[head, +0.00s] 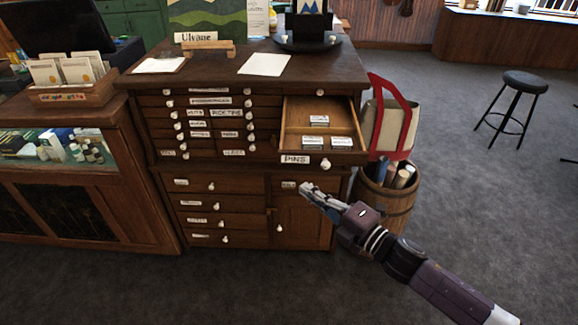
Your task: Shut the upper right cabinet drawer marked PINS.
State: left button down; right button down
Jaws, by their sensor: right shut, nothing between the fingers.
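The PINS drawer (296,159) at the upper right of the wooden cabinet (232,160) stands open, pulled out toward me. Its front carries a white PINS label and a white round knob (326,164). A few small boxes (318,121) lie inside it. My right gripper (303,188) is shut and empty, its fingertips in front of and below the drawer front, near the lower cabinet door. It looks apart from the drawer, though the exact gap is hard to judge. My left gripper is not in view.
A wooden barrel (388,196) with rolls and a red-handled bag (390,125) stands right beside the cabinet. A glass display counter (75,180) adjoins on the left. A black stool (524,82) stands far right. The grey floor (480,200) at the right is clear.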

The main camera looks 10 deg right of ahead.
aim_at(279, 159)
jog(key=w+a+p, duration=0.2)
jog(key=w, duration=0.8)
jog(key=shift+w+a, duration=0.25)
jog(key=shift+a, duration=0.1)
